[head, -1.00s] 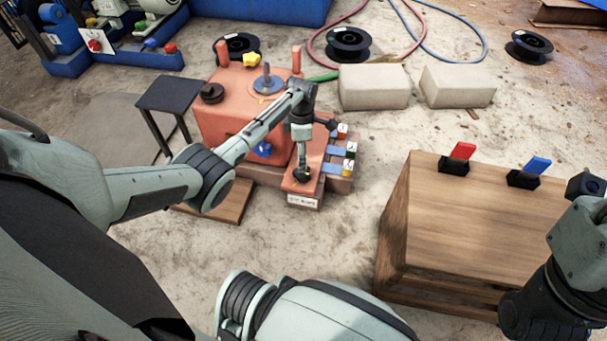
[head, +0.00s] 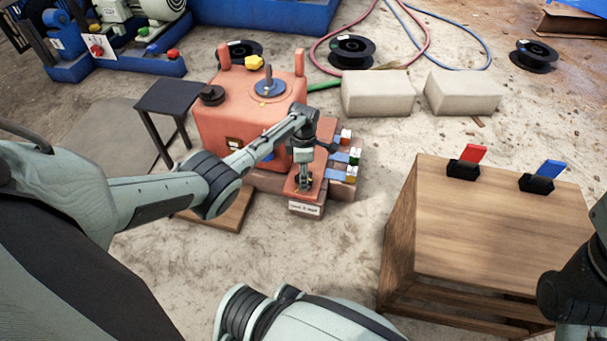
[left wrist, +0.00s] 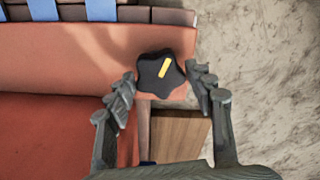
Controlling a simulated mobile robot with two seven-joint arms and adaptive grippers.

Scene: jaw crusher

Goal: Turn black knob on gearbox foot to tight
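The black knob (left wrist: 156,72) is lobed, with a yellow bar on top tilted up to the right. It sits near the end of the orange gearbox foot (left wrist: 90,55). In the left wrist view my left gripper (left wrist: 163,84) is open, one finger on each side of the knob, with small gaps showing. In the head view my left gripper (head: 303,184) points down over the foot of the orange gearbox (head: 225,125) and mostly hides the knob. A white label (head: 305,209) is on the foot's front; its text is too small to read. My right gripper is out of view.
Blue clamps with coloured tags (head: 346,157) lie just right of the foot. A wooden crate (head: 500,230) with red and blue levers stands at the right. A dark stool (head: 178,97) is left of the gearbox. Pale blocks (head: 377,93) lie behind, with bare ground between.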

